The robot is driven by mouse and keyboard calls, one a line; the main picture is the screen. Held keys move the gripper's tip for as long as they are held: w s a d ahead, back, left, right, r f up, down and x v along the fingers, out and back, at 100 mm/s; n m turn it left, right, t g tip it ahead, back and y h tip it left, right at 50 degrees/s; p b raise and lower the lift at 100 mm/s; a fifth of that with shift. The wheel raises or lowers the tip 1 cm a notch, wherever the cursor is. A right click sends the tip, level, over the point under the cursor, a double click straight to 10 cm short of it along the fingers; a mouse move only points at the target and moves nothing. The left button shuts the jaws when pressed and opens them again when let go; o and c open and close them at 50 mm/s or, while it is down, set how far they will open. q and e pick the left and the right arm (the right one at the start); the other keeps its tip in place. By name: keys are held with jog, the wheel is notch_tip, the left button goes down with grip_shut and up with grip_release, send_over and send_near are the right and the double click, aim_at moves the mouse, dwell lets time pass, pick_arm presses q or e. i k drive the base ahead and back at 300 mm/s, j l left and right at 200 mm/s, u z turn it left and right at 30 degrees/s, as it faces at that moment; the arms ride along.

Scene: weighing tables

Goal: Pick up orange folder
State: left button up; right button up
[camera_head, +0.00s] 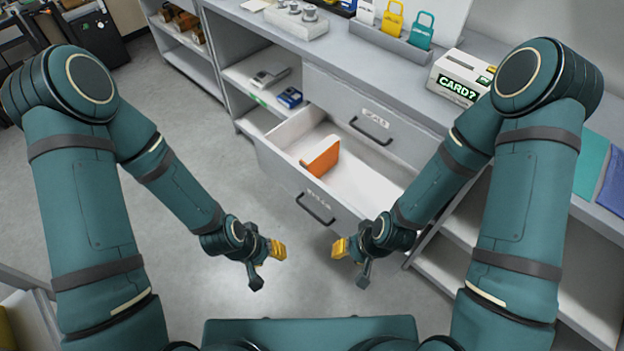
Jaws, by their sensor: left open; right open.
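The orange folder (321,157) stands on edge, somewhat tilted, inside an open drawer (299,194) of the grey cabinet, toward the drawer's left-middle part. My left gripper (269,264) is open and empty, in front of the drawer to the lower left of the folder. My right gripper (350,262) is open and empty, in front of the drawer to the lower right of the folder. Both grippers are apart from the drawer and the folder. The folder's lower edge is partly hard to make out.
A closed drawer (370,125) is above the open one. The counter (350,48) holds a white CARD? box (459,78) and yellow and teal tags (421,31) in a grey holder. Shelves at left hold small devices (289,97). The open drawer is otherwise bare.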

aim_at(318, 161)
jog(key=i+j, duration=0.15)
jog(key=j, duration=0.25)
jog(key=i+j, duration=0.15)
jog(key=j, duration=0.25)
jog(key=i+j+z, duration=0.1)
jog(key=j+z, duration=0.5)
jog(key=z, duration=0.2)
jog(key=i+l+z, duration=0.1)
jog(key=i+z, duration=0.15)
jog(key=z, duration=0.15)
jog(key=i+z, duration=0.4)
jog(key=k+l, duration=0.05)
jog(key=k, duration=0.05)
